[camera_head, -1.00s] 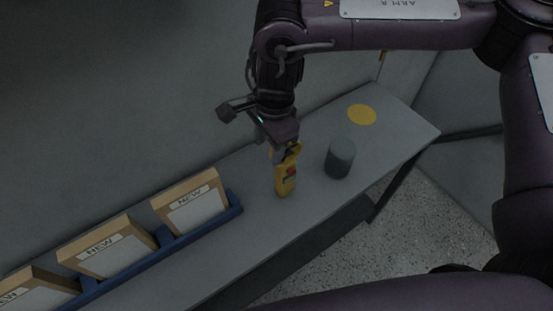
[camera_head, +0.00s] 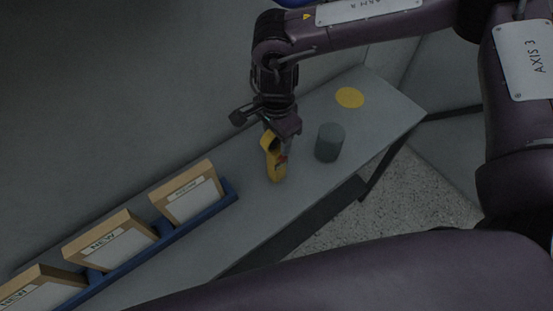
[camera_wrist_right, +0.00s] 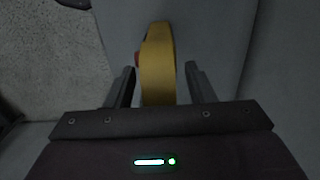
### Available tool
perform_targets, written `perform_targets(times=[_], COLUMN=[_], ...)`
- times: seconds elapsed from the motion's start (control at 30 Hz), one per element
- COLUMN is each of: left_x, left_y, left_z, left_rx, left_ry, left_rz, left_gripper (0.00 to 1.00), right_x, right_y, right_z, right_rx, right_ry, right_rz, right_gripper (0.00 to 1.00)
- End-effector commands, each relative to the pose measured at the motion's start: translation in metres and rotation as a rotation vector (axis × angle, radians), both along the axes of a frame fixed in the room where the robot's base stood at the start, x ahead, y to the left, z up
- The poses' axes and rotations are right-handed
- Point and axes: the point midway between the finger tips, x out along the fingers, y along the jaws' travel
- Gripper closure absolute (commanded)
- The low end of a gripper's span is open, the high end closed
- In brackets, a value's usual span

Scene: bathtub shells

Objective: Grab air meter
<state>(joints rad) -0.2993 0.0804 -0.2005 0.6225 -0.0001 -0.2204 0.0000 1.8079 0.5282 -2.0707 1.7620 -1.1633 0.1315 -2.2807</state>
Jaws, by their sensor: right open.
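The yellow air meter (camera_head: 275,162) stands upright on the grey table, with a little red showing on its side. In the right wrist view the yellow meter (camera_wrist_right: 158,65) lies between the two fingers, with a gap on each side. My right gripper (camera_head: 279,145) is open and comes down from above around the upper part of the meter; its fingers (camera_wrist_right: 160,85) are apart. Part of the meter is hidden by the gripper in the head view. My left gripper is not in view.
A dark grey-green cylinder (camera_head: 329,142) stands close to the right of the meter. A yellow disc (camera_head: 349,97) lies flat on the table (camera_head: 395,110) farther back. A blue rack (camera_head: 165,240) with boxes labelled NEW (camera_head: 108,240) is to the left. A wall runs behind the table.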

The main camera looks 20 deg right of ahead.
Motion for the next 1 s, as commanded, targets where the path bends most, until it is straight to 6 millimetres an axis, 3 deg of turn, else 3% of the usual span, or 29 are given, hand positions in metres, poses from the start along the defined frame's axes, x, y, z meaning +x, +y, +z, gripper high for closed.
perform_targets(times=[0.1,0.5,0.87,1.0], left_x=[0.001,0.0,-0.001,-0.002], left_y=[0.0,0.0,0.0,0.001], left_z=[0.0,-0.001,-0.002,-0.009], left_rx=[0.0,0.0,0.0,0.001], left_ry=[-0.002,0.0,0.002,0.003], left_rz=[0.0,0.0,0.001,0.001], left_gripper=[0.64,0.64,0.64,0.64], right_x=[0.0,0.0,0.001,0.002], right_y=[0.0,0.0,0.0,0.001], right_z=[0.0,0.0,0.003,0.018], right_rx=[0.0,0.0,0.002,0.003], right_ry=[0.0,-0.001,-0.002,-0.006], right_rz=[0.0,0.0,0.0,0.001], right_gripper=[0.51,1.0,1.0,1.0])
